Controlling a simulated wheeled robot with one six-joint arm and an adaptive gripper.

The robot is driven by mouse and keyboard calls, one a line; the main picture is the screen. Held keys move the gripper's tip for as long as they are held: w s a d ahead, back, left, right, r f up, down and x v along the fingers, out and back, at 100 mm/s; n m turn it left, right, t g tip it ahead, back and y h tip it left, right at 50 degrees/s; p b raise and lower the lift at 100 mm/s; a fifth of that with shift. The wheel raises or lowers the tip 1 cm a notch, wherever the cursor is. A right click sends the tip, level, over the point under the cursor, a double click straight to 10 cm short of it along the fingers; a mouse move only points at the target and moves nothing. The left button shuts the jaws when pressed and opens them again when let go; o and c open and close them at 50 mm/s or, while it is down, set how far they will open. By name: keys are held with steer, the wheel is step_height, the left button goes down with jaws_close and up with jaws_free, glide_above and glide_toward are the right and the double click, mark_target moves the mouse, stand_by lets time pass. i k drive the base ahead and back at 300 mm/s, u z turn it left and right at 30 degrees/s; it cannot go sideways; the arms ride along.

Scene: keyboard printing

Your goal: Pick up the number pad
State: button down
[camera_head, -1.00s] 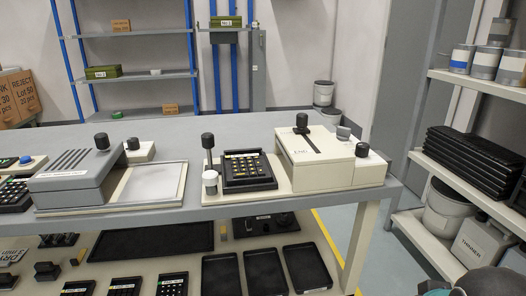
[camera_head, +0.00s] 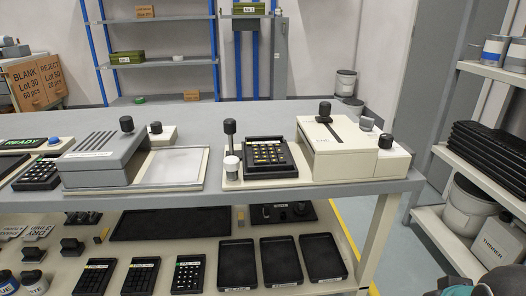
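Several black number pads are in view, and I cannot tell which one the task means. One number pad (camera_head: 268,153) with yellow-marked keys sits in the cream fixture (camera_head: 231,183) on the bench top, between a black-knobbed lever and a cream box. Another number pad (camera_head: 38,174) lies at the left of the bench, beside the grey machine. Three more, a left pad (camera_head: 95,277), a middle pad (camera_head: 141,275) and a right pad with white-marked keys (camera_head: 188,273), lie on the lower shelf. My gripper's fingers do not show.
The grey bench top (camera_head: 300,113) is clear behind the machines. The grey lidded machine (camera_head: 100,160) and cream box (camera_head: 345,155) flank the fixture. Black trays (camera_head: 237,265) lie on the lower shelf under the bench. A stocked rack (camera_head: 480,180) stands at the right.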

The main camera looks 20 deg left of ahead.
mark_target(264, 153)
steer(key=z, duration=1.85)
steer(key=k, duration=1.05)
steer(key=u, duration=2.15)
